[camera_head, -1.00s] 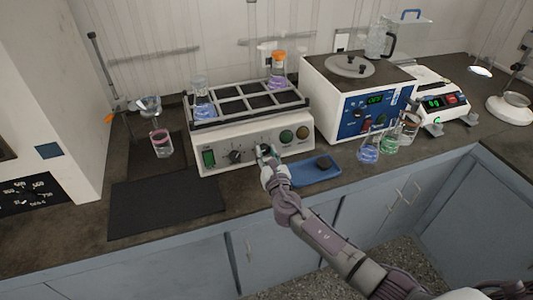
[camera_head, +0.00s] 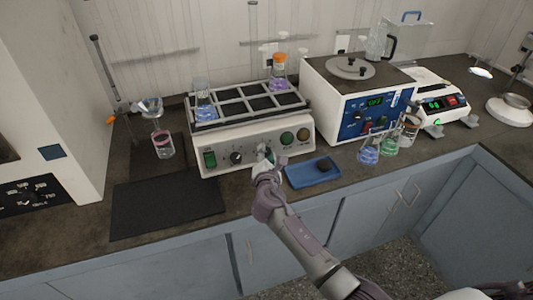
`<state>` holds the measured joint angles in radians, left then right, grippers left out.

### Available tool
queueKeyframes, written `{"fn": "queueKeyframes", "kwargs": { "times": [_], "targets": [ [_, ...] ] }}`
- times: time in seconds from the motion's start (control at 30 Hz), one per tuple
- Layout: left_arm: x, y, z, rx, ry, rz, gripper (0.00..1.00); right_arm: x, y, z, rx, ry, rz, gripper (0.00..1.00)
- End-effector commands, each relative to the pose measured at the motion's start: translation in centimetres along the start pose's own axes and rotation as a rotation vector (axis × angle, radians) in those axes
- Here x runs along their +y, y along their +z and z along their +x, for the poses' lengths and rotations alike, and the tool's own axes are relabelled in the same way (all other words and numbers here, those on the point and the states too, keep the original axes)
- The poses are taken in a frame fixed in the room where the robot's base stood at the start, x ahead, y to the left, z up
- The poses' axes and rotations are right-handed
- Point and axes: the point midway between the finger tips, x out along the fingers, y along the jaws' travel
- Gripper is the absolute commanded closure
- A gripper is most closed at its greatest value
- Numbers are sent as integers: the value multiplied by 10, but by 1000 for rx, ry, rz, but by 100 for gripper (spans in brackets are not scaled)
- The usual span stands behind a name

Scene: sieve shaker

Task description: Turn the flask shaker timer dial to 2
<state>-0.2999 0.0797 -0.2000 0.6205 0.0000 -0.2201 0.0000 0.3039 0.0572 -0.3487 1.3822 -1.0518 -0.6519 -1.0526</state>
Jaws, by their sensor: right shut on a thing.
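The flask shaker (camera_head: 225,133) stands on the dark bench, its white front panel facing me. The panel carries a green switch (camera_head: 209,159), a black dial (camera_head: 236,158), and a green and a brown round button at the right. My right gripper (camera_head: 266,158) is at the panel, between the black dial and the green button, shut on the timer dial. The gripper covers this dial, so its pointer and scale cannot be read. A blue-liquid flask (camera_head: 204,106) and an orange-capped purple flask (camera_head: 278,76) stand on the shaker's rack. My left gripper is not in view.
A blue tray (camera_head: 300,183) with a dark object lies just right of my gripper. Several flasks (camera_head: 369,150) stand before the water bath (camera_head: 335,105). A beaker (camera_head: 162,145) stands left of the shaker. A black mat (camera_head: 165,207) lies clear at front left.

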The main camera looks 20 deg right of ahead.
Motion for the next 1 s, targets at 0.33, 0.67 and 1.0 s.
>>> {"fn": "queueKeyframes", "kwargs": {
  "times": [0.33,0.67,1.0],
  "targets": [
    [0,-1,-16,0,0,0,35,3,1,0,12,-120,309,100],
    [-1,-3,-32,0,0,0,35,3,2,0,21,-215,557,100],
    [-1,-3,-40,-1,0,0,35,2,1,0,26,-268,700,100]
  ]
}}
